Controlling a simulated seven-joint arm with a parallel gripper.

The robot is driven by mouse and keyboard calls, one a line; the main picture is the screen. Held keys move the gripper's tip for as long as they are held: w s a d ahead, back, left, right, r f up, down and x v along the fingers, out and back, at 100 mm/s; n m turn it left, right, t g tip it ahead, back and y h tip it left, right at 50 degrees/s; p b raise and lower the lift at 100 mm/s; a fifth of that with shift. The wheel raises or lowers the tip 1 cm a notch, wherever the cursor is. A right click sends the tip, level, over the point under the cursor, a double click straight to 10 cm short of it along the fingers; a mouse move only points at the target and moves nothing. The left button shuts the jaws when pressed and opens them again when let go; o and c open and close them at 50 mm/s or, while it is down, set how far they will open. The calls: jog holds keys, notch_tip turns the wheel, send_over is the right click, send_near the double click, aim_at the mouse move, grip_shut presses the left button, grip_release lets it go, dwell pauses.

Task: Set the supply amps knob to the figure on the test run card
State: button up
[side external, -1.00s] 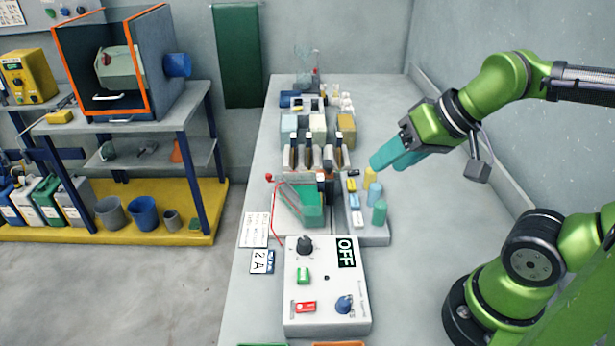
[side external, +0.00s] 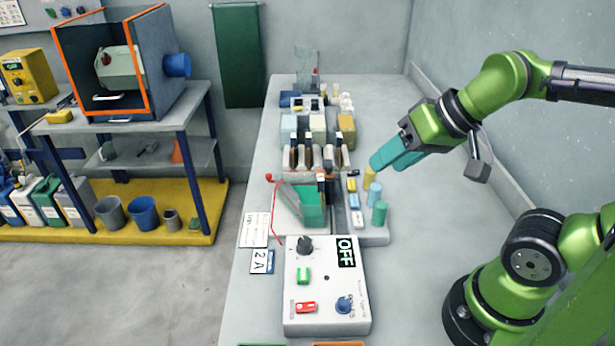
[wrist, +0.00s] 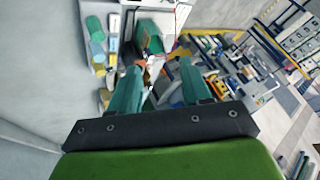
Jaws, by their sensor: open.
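The white supply box (side external: 326,320) stands at the front of the bench, its display (side external: 346,252) reading OFF. It has a black knob (side external: 304,246) at the back left and a blue knob (side external: 344,304) at the front right. The lettering by the knobs is too small to read surely. A card reading "2 A" (side external: 262,261) lies left of the box, beside a card with small print (side external: 255,230). My gripper (side external: 388,164) is open and empty, above the bench's right side, behind and right of the box. Its teal fingers (wrist: 160,66) show apart in the wrist view.
The box also carries a green switch (side external: 304,276) and a red switch (side external: 306,307). Several racks and jars stand farther back.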

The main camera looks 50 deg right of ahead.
jog(key=shift+o, duration=0.8)
jog(key=n+g+h, duration=0.2)
jog(key=n+g, duration=0.5)
jog(key=n, duration=0.9)
send_over(303, 241)
notch_tip(303, 241, down, 3)
notch_tip(303, 241, down, 16)
jog(key=shift+r, duration=0.1)
jog(key=shift+c, duration=0.3)
grip_shut()
